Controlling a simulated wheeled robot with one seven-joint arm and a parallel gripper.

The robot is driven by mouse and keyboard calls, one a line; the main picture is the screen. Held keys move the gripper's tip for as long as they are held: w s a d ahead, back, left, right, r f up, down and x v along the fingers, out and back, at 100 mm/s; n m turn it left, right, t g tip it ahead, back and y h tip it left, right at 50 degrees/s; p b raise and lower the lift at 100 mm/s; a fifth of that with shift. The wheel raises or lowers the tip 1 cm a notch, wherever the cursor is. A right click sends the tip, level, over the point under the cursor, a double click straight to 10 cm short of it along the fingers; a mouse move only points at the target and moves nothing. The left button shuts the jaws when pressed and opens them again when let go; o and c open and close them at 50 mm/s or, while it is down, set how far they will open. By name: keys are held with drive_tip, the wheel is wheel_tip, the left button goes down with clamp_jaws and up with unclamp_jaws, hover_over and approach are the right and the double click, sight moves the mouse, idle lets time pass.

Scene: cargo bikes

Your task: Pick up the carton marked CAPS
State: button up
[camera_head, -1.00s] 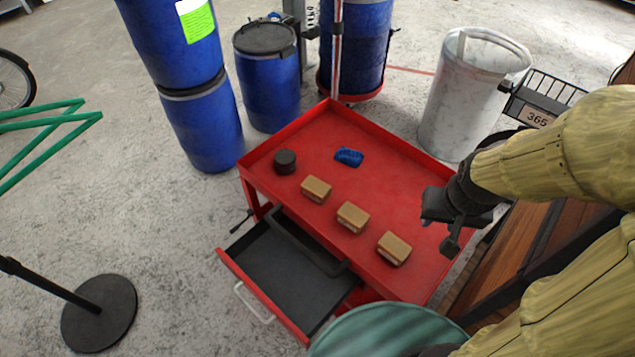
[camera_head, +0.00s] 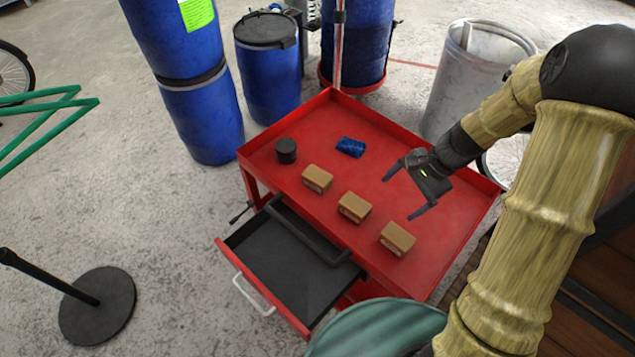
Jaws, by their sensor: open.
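Three small brown cartons stand in a slanting row on the red cart top: a left carton (camera_head: 317,178), a middle carton (camera_head: 354,207) and a right carton (camera_head: 397,238). Each has a pale label on its front side, too small to read, so I cannot tell which is marked CAPS. My gripper (camera_head: 402,192) is open and empty above the cart's right part. Its two dark fingers point left, toward the cartons, and it appears apart from all of them.
The red cart (camera_head: 455,225) has a raised rim and an open drawer (camera_head: 285,270) at its front. A black cylinder (camera_head: 286,150) and a blue bundle (camera_head: 350,147) lie on its top. Blue barrels (camera_head: 268,75) and a grey bin (camera_head: 470,80) stand behind. A green round object (camera_head: 375,328) is in front.

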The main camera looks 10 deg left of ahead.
drive_tip(key=w+a+f+m+t+y+b, duration=0.1)
drive_tip(key=w+a+f+m+y+b, duration=0.1)
drive_tip(key=w+a+f+m+y, duration=0.3)
drive_tip(key=w+f+m+y, duration=0.3)
drive_tip(key=w+f+m, duration=0.1)
drive_tip(key=w, duration=0.3)
drive_tip(key=shift+f, duration=0.15)
drive_tip(key=p, duration=0.2)
approach(322, 177)
drive_tip(key=x, duration=0.3)
drive_tip(key=shift+s+a+f, duration=0.2)
drive_tip(key=shift+s+a, duration=0.15)
drive_tip(key=shift+a, duration=0.1)
drive_tip(key=shift+w+p+x, duration=0.15)
drive_tip(key=shift+p+x, duration=0.1)
drive_tip(key=shift+x, duration=1.05)
drive_tip(key=shift+w+p+x, duration=0.2)
drive_tip(key=shift+x, duration=1.1)
